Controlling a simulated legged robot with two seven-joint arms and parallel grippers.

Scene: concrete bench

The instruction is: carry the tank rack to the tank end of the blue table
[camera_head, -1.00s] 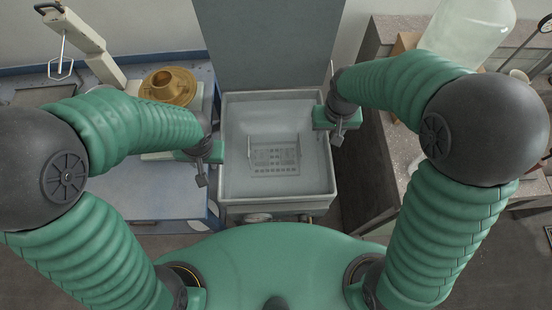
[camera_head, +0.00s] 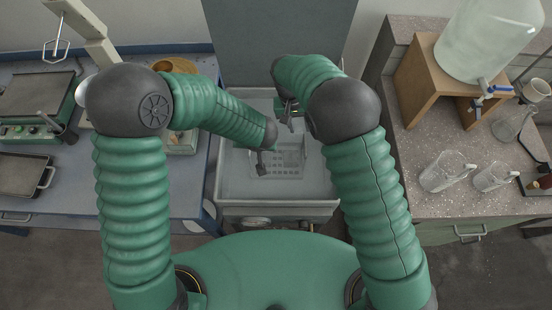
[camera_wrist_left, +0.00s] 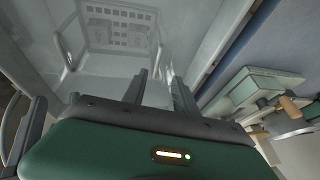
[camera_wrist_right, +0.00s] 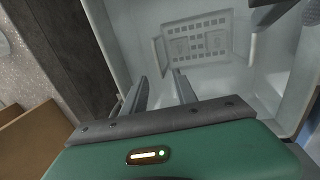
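The tank rack (camera_head: 287,164) is a pale perforated rack with upright side handles, lying low in the square grey tank (camera_head: 318,204). It also shows in the left wrist view (camera_wrist_left: 118,27) and the right wrist view (camera_wrist_right: 199,42). My left gripper (camera_head: 262,170) is over the rack's left part, open and empty. My right gripper (camera_head: 287,122) is over the tank's back part, beyond the rack, open and empty. Neither gripper touches the rack in the wrist views. The blue table (camera_head: 165,204) stands left of the tank; its tank end is partly hidden by my left arm.
A hot plate (camera_head: 38,98), a tray (camera_head: 22,174) and a brass-coloured ring (camera_head: 178,66) are on the blue table. A speckled counter (camera_head: 415,130) on the right holds glass beakers (camera_head: 447,172) and a large bottle on a wooden stand (camera_head: 412,84). A tall grey panel (camera_head: 280,40) rises behind the tank.

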